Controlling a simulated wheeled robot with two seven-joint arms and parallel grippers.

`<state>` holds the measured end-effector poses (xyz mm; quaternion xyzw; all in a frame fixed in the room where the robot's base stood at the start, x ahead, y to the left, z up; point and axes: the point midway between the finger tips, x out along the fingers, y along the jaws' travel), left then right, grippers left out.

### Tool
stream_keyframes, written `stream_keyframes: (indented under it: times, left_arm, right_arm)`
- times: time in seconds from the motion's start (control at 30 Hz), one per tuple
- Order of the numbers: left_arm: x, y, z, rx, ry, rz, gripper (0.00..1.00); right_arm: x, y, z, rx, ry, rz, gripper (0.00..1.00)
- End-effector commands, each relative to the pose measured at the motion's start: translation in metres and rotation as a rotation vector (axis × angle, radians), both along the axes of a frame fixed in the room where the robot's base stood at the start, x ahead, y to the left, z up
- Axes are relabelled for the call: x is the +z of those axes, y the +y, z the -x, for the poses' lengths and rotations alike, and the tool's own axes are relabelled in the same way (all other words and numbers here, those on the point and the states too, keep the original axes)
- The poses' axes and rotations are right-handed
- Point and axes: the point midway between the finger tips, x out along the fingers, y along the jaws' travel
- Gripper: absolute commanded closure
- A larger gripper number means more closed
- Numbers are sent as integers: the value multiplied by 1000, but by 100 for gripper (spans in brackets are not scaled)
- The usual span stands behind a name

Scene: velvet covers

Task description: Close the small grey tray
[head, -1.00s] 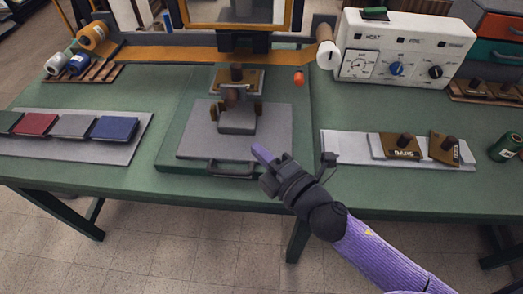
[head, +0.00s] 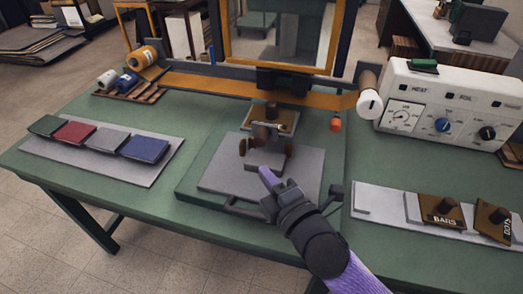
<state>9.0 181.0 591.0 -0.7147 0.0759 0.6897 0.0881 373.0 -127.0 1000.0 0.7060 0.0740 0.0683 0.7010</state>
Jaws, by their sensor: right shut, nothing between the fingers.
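The small grey tray (head: 222,181) is a flat grey plate at the front of the press on the green bench, with a dark bar handle (head: 240,209) along its front edge. A small grey block with brown knobs (head: 262,160) stands on the plate under the press head. I cannot tell whether the fingers touch the tray. The gripper and wrist hide the tray's front right part. My left gripper is not in view.
Several coloured cloth pads lie on a grey board (head: 148,172) at left. A white control box (head: 440,105) with dials stands at back right. Brass plates (head: 442,212) lie on a grey strip at right. An orange knob (head: 336,125) hangs right of the press.

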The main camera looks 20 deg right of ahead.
Motion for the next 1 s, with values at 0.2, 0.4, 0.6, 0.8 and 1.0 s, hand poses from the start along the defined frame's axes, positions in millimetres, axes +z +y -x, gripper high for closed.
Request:
stream_keyframes:
  times: [0.2, 0.4, 0.6, 0.8, 1.0]
  left_arm:
    - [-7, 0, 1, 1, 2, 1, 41]
    - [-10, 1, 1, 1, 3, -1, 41]
    - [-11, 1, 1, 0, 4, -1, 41]
    - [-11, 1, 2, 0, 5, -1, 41]
    - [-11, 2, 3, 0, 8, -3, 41]
  right_arm:
    - [-2, 2, -44, 0, -1, 5, 100]
    - [-2, -12, -64, 1, 1, 2, 100]
    - [-1, -15, -68, 1, 1, 0, 100]
    - [-1, -15, -68, 1, 1, 0, 100]
    - [-1, -30, -91, 2, 0, 4, 100]
